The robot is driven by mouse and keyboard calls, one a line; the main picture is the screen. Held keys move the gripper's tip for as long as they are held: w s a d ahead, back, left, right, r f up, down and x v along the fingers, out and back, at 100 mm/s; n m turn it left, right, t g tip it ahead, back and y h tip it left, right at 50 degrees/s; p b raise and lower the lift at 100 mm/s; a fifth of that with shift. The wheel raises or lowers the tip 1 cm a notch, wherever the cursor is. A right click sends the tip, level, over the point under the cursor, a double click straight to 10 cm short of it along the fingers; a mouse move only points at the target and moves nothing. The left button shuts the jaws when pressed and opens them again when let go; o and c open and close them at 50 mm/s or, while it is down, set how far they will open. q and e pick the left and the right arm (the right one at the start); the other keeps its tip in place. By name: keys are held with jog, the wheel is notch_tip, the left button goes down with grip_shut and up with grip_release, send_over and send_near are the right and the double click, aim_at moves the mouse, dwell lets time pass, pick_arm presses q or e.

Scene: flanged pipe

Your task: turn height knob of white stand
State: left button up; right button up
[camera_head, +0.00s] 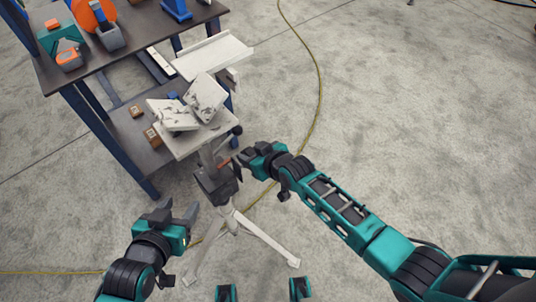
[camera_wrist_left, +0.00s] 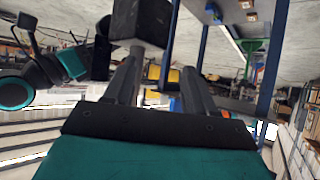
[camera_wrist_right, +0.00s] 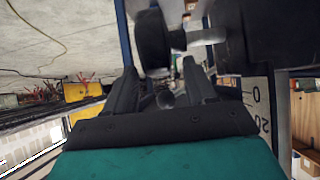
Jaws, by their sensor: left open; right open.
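The white stand (camera_head: 229,218) stands on tripod legs on the floor, with a dark block (camera_head: 213,186) on its column and a tilted white top (camera_head: 185,145). My right gripper (camera_head: 241,160) is open at the stand's right side. In the right wrist view, a dark round knob (camera_wrist_right: 153,40) on a grey shaft sits just ahead of the open, empty fingers (camera_wrist_right: 162,82); contact cannot be told. In the head view I cannot clearly make out this knob near the gripper. My left gripper (camera_head: 180,207) is open and empty, below left of the stand; its wrist view shows the dark block (camera_wrist_left: 139,24) ahead.
A dark workbench (camera_head: 140,38) with blue legs and a lower shelf stands close behind and left of the stand. A teal case (camera_head: 62,42) and an orange disc (camera_head: 94,14) are on it. A yellow cable (camera_head: 319,75) crosses the floor. Floor to the right is clear.

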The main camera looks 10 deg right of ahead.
pick_arm(q)
jog(key=a+p, duration=0.1)
jog(key=s+r+p, duration=0.1)
jog(key=shift+s+a+y+p, duration=0.1)
jog(key=shift+a+y+p, duration=0.25)
jog(key=shift+a+y, duration=0.05)
pick_arm(e)
jog(key=v, duration=0.9)
jog(key=shift+s+r, duration=0.15)
jog(key=shift+s, duration=0.05)
pick_arm(q)
jog(key=shift+d+f, duration=0.1)
pick_arm(e)
jog(key=shift+d, duration=0.15)
